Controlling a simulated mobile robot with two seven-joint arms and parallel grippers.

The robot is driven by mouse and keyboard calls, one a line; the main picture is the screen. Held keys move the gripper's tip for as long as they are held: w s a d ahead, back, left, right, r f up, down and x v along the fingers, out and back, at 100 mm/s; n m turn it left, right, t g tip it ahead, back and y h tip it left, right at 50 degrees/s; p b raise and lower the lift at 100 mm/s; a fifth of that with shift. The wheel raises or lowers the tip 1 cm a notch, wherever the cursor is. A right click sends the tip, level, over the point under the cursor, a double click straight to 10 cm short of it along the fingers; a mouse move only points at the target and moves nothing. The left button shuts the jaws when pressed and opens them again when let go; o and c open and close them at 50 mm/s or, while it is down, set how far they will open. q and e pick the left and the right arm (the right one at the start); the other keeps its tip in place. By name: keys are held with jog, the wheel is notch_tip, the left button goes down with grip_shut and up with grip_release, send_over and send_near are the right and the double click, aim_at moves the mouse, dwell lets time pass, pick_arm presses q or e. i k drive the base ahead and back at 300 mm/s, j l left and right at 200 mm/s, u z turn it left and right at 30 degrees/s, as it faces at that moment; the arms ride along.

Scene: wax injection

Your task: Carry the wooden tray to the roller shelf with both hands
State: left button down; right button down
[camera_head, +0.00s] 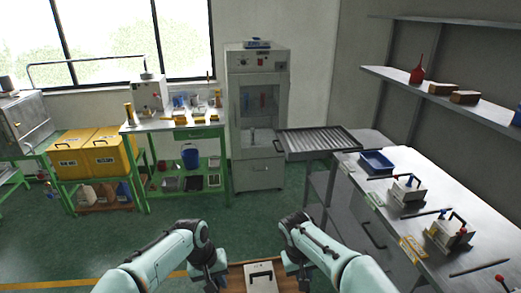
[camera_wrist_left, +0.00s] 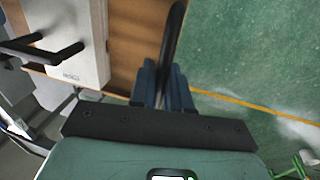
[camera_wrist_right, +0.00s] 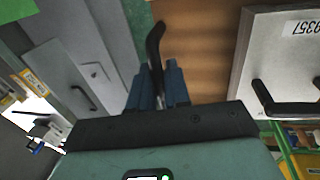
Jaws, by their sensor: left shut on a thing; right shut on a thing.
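The wooden tray (camera_head: 237,274) is at the bottom of the head view, in front of my body, with a pale metal block (camera_head: 261,278) on it. My left gripper (camera_head: 217,279) is at the tray's left side. In the left wrist view its fingers (camera_wrist_left: 163,82) are shut on a black curved handle (camera_wrist_left: 173,45) at the edge of the tray (camera_wrist_left: 125,45). My right gripper (camera_head: 296,267) is at the right side; its fingers (camera_wrist_right: 158,82) are shut on the other black handle (camera_wrist_right: 154,45). The roller shelf (camera_head: 318,141) is ahead, right of centre, apart from the tray.
A metal worktable (camera_head: 430,215) with a blue bin (camera_head: 376,162) and clamped blocks stands on the right. A grey cabinet (camera_head: 258,115) stands behind the roller shelf's left end. A green workbench (camera_head: 175,126) and yellow boxes (camera_head: 88,152) are at left. Green floor (camera_head: 160,225) ahead is clear.

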aim_at(312, 140)
jog(key=i+z, duration=0.1)
jog(key=i, duration=0.7)
jog(key=i+j+z, duration=0.1)
jog(key=i, duration=0.65)
jog(key=i+z, duration=0.3)
jog(key=i, duration=0.4)
jog(key=i+j+z, duration=0.1)
jog(key=i+z, duration=0.2)
jog(key=i, duration=0.45)
jog(key=i+l+u, duration=0.5)
jog(key=l, duration=0.3)
